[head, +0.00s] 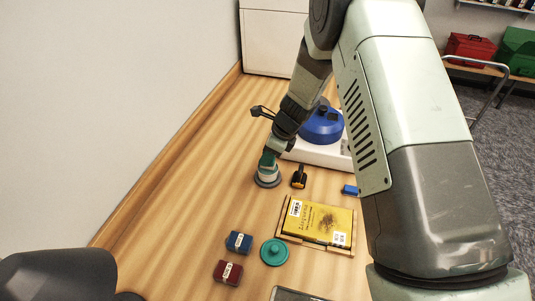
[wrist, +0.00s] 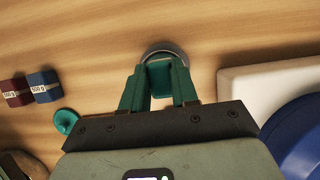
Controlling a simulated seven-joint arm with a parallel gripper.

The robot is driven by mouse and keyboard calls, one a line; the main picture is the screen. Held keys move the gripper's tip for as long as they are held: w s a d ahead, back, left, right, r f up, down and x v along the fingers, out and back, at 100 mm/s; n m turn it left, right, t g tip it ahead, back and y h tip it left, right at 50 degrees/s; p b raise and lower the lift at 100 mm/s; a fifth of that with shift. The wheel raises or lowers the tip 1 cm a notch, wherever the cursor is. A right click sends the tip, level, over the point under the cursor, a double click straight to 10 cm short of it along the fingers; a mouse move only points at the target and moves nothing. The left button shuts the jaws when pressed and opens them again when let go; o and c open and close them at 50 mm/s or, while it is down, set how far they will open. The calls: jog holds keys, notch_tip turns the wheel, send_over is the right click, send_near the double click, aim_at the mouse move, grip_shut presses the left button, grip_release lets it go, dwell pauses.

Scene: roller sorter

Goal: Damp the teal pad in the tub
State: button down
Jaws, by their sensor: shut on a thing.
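My gripper (head: 268,160) points down at the small round tub (head: 268,183), whose grey rim also shows in the wrist view (wrist: 166,47). In the wrist view my green fingers (wrist: 158,85) are shut on a teal block-like piece, which I take to be the teal pad (wrist: 159,78). The pad's lower end is at the tub, but the fingers hide how deep it sits and whether it touches the bottom. No liquid can be made out.
A teal knobbed disc (head: 274,252) lies nearer, beside a blue block (head: 239,242) and a dark red block (head: 228,272). A yellow book (head: 318,221) lies in a wooden tray. A black-and-yellow item (head: 299,177) stands close right of the tub. A blue round vessel (head: 322,127) is behind.

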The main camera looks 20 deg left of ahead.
jog(key=shift+f, duration=0.65)
dwell(1.5)
jog(key=shift+r, duration=0.15)
jog(key=shift+r, duration=3.4)
